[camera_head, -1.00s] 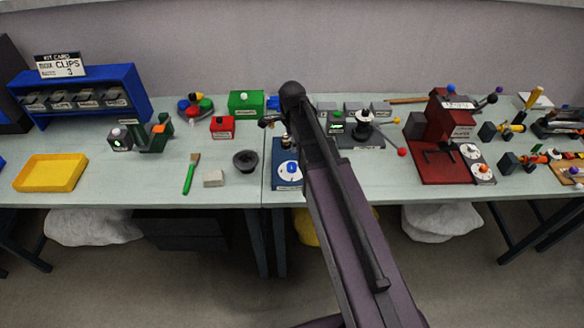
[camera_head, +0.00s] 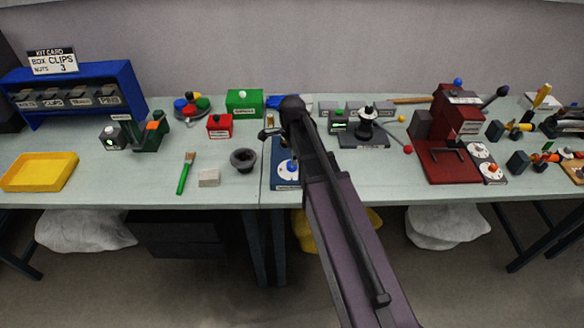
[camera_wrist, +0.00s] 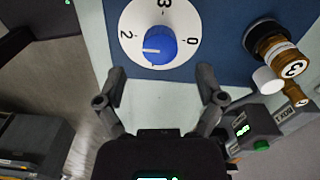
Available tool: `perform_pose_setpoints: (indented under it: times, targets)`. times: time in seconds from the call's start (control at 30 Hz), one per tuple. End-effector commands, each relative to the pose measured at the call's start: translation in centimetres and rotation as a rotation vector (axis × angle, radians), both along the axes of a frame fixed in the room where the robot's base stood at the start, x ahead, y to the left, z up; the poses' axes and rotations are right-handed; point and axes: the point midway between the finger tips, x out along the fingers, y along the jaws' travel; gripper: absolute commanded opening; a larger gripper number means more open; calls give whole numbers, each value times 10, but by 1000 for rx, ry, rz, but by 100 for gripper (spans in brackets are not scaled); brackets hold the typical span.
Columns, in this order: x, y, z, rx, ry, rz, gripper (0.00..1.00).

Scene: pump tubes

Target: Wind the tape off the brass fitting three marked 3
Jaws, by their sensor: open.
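The brass fitting marked 3 (camera_wrist: 272,45) stands at the upper right of the wrist view, on the edge of a blue board. Its round white label reads 3, and a white cylindrical piece (camera_wrist: 266,80) sits against its side. I cannot make out any loose tape end. My gripper (camera_wrist: 160,74) is open and empty, its fingers apart to the left of the fitting and below a white dial with a blue knob (camera_wrist: 155,46).
A grey box with a green button (camera_wrist: 250,135) stands to the right of my gripper in the wrist view. In the head view, a black cup (camera_head: 243,160) and a grey block (camera_head: 209,178) lie left of the blue board. A red press (camera_head: 440,160) stands to the right.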

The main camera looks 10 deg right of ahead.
Motion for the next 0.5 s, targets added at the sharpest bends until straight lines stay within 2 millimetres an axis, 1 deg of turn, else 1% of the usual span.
perform_pose_setpoints:
  times: [0.03,0.1,0.3,0.5]
  targets:
    - [0,0,-8,0,0,0,88]
    - [0,0,-13,0,0,0,88]
    - [0,0,-28,0,0,0,88]
    - [0,0,-37,0,0,0,88]
